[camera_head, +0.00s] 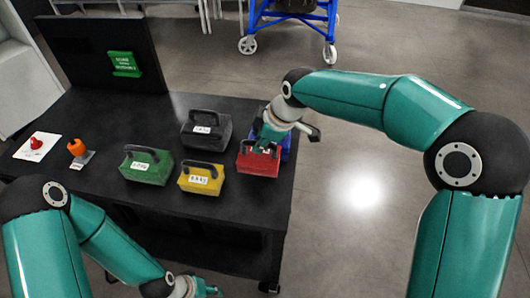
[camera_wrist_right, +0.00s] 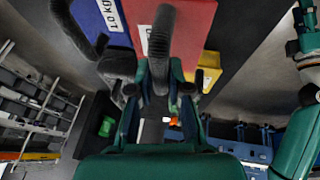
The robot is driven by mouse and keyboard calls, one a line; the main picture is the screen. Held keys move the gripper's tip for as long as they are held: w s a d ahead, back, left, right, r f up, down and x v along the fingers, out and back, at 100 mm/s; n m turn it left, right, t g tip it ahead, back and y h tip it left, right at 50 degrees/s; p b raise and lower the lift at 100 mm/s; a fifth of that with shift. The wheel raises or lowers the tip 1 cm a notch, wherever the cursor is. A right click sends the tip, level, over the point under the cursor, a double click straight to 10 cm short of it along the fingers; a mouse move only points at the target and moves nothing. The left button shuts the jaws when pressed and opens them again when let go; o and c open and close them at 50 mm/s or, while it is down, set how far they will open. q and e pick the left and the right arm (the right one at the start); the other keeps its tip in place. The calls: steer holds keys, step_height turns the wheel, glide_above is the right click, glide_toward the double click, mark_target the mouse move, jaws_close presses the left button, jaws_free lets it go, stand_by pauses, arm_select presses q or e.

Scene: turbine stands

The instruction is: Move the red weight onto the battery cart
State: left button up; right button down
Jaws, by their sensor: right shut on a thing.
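The red weight (camera_head: 258,163) is at the right edge of the black table, with a white label on its front. My right gripper (camera_head: 270,135) is over it, shut on its handle. In the right wrist view the red weight (camera_wrist_right: 188,22) has its dark handle between the fingers of my right gripper (camera_wrist_right: 159,72). Whether the weight touches the table is hard to tell. A blue wheeled cart (camera_head: 293,16), likely the battery cart, stands on the floor at the top, partly cut off. My left gripper (camera_head: 195,289) is low at the bottom edge, its fingers unclear.
Black (camera_head: 205,130), green (camera_head: 147,166) and yellow (camera_head: 200,178) weights stand on the black table (camera_head: 105,183). A blue weight (camera_head: 286,147) is close behind the red one. Left are an orange object (camera_head: 76,147) and a red object (camera_head: 36,142). Floor right of the table is clear.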

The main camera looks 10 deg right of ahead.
mark_target(260, 156)
steer(key=shift+f, duration=2.15)
steer(key=c, duration=1.1)
jaws_free()
steer(key=v, duration=1.2)
